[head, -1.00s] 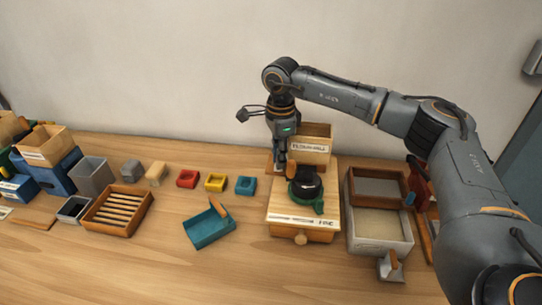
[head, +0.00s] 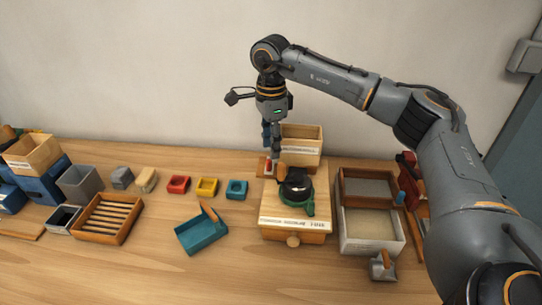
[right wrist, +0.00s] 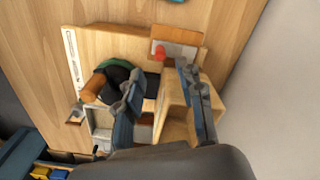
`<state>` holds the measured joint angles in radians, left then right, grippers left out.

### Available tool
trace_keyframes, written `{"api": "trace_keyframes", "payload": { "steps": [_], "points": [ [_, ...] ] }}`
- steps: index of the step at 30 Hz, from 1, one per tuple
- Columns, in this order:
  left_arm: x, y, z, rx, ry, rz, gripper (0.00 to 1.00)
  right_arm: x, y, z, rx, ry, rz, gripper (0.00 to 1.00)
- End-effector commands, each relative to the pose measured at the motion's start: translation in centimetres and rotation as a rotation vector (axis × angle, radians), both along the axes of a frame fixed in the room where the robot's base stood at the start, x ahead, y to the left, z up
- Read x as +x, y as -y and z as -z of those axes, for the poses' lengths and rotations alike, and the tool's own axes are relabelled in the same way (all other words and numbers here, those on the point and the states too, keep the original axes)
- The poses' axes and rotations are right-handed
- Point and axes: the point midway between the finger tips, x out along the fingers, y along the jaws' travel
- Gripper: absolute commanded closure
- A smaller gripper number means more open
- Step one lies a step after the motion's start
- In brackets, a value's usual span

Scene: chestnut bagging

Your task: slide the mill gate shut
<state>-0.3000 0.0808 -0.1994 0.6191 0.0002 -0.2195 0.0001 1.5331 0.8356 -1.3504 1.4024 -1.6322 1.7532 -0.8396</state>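The mill (head: 297,190) has a dark dome with a green ring and stands on a pale wooden box (head: 285,224) with a front knob. A red knob (head: 268,166) on a light plate, apparently the gate, sits behind the mill's left side. The red knob also shows in the right wrist view (right wrist: 160,52), with a brown wooden strip (right wrist: 178,35) beside it. My right gripper (head: 273,150) points down just above the red knob. In the right wrist view its two fingers (right wrist: 159,76) are apart with nothing between them. My left gripper is out of view.
A wooden bin (head: 302,147) stands close behind the mill. A brown tray (head: 368,187) and a pale tray (head: 370,232) lie to its right. A teal scoop (head: 201,235), small coloured blocks and a slatted tray (head: 106,218) lie to the left. The front of the table is clear.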

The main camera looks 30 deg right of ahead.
Motion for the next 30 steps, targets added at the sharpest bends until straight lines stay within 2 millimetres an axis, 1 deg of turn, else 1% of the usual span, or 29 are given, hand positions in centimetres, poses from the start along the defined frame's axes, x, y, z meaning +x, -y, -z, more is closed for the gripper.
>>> {"api": "trace_keyframes", "payload": {
  "steps": [1, 6, 9, 12, 16, 30],
  "points": [
    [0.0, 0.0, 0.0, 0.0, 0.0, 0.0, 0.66, 0.0, 0.0, -1.3, 0.0, 0.003, -0.001, 0.62],
    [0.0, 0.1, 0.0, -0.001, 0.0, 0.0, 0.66, 0.0, 0.1, -4.4, 0.001, 0.001, 0.001, 0.62],
    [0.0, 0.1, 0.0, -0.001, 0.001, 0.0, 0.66, -0.1, 0.1, -5.7, -0.001, 0.0, 0.001, 0.62],
    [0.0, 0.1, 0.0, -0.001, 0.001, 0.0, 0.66, -0.1, 0.1, -6.4, 0.0, -0.001, 0.001, 0.62],
    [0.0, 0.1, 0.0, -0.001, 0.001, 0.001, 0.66, -0.1, 0.1, -6.7, -0.001, -0.002, 0.001, 0.62],
    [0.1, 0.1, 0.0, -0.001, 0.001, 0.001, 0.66, -0.1, 0.1, -6.7, -0.001, -0.002, 0.001, 0.62]
  ]
}}
